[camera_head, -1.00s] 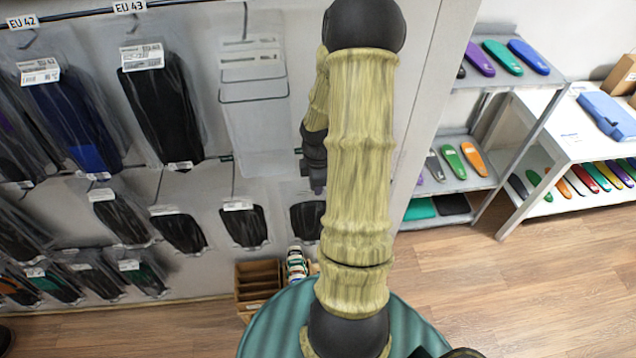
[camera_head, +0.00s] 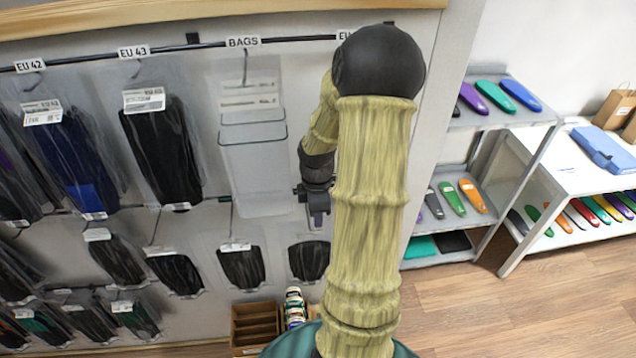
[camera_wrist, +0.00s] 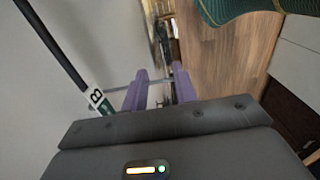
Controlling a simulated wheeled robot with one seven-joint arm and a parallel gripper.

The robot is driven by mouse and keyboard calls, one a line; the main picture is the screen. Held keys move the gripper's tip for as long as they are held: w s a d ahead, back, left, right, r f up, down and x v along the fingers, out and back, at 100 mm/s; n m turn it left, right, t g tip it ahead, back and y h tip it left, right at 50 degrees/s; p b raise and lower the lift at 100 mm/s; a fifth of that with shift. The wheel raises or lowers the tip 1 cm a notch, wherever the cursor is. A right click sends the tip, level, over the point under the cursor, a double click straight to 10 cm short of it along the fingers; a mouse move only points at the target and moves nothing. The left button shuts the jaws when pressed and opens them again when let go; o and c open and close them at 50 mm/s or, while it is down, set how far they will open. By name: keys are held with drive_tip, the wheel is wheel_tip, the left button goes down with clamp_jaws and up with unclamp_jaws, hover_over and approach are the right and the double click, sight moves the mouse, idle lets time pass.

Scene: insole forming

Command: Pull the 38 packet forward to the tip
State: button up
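No packet marked 38 can be made out; readable tags on the upper rail are EU 42 (camera_head: 29,66), EU 43 (camera_head: 134,52) and BAGS (camera_head: 243,42), and a further EU tag (camera_head: 344,34) is cut off by my arm. My gripper (camera_head: 317,207) is small and dark in the head view, in front of the wall just right of the clear bags (camera_head: 252,165). In the wrist view, the two purple fingers of my gripper (camera_wrist: 160,92) stand apart with a gap. A thin metal rod (camera_wrist: 120,88) runs toward them; no packet shows between them.
Dark packets (camera_head: 165,135) hang at the left, with smaller ones (camera_head: 240,265) in lower rows. A wooden box (camera_head: 255,325) stands on the floor below. Shelves (camera_head: 470,180) and a white table (camera_head: 570,160) with coloured insoles stand right. Wooden floor (camera_head: 545,300) is free there.

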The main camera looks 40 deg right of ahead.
wheel_tip(320, 180, up, 12)
drive_tip(key=b, duration=0.1)
drive_tip(key=shift+a, duration=0.15)
drive_tip(key=shift+s, duration=0.1)
idle(0.5)
